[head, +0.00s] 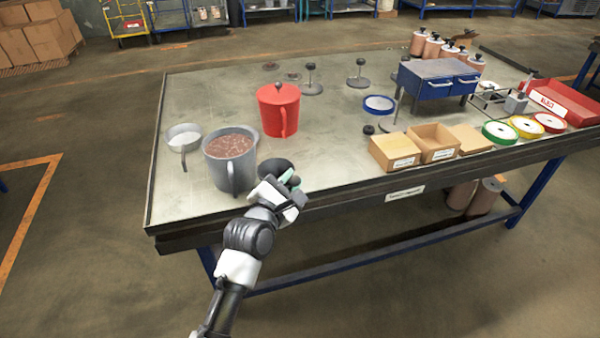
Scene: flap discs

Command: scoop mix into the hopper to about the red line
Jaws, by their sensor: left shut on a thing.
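A grey pot (230,170) with a handle stands near the table's front left edge, filled with reddish-brown mix (231,143). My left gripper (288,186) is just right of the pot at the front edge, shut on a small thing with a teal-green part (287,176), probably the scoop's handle. A dark round shape (275,167) lies right beside the fingers; I cannot tell if it is the scoop's bowl. A red lidded jug (279,110) stands behind. I cannot pick out a hopper or its red line for certain. My right gripper is out of view.
A small pale pan (184,138) is left of the pot. The table's middle, right of the jug, is mostly clear.

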